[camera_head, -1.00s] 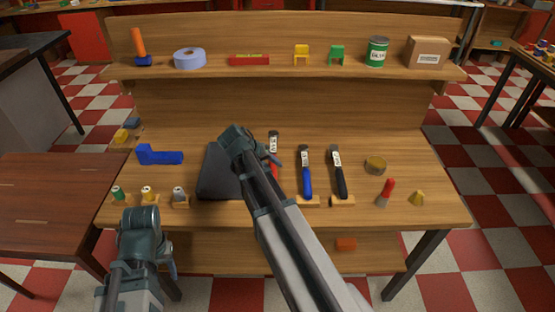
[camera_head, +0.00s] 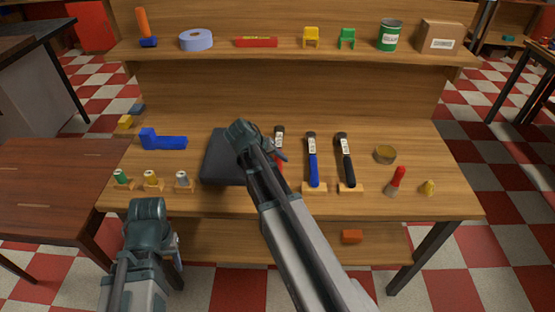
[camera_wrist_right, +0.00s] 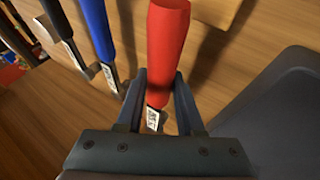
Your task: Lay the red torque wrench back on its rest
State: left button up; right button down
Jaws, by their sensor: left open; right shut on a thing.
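The red torque wrench (camera_wrist_right: 166,48) is between the fingers of my right gripper (camera_wrist_right: 160,92), which is shut on it near the handle's lower end. In the head view most of the wrench (camera_head: 279,139) is hidden behind my right arm; its labelled dark end and a little red show. A wooden block (camera_wrist_right: 216,10), which looks like its rest, lies beyond the handle in the wrist view. I cannot tell whether the handle touches it. My left gripper (camera_head: 177,248) is open, low in front of the bench's front left, mostly hidden by its own wrist.
A blue wrench (camera_head: 313,172) and a black wrench (camera_head: 347,170) lie on wooden rests to the right. A dark flat pad (camera_head: 219,162) lies left of the red wrench. Several small spools (camera_head: 152,178) stand at the front left. A red-tipped piece (camera_head: 397,178) stands at right.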

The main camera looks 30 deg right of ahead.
pick_arm(q)
jog(key=shift+f+b, duration=0.4)
jog(key=shift+f, duration=0.4)
pick_arm(e)
jog(key=shift+f, duration=0.75)
pick_arm(q)
jog(key=shift+f+b, duration=0.4)
pick_arm(e)
jog(key=shift+f, duration=0.45)
jog(key=shift+c, duration=2.3)
grip_release()
pick_arm(q)
notch_tip(320, 180, up, 11)
jog(key=p, duration=1.1)
pick_arm(e)
jog(key=v, duration=1.4)
pick_arm(q)
jog(key=shift+r, duration=0.1)
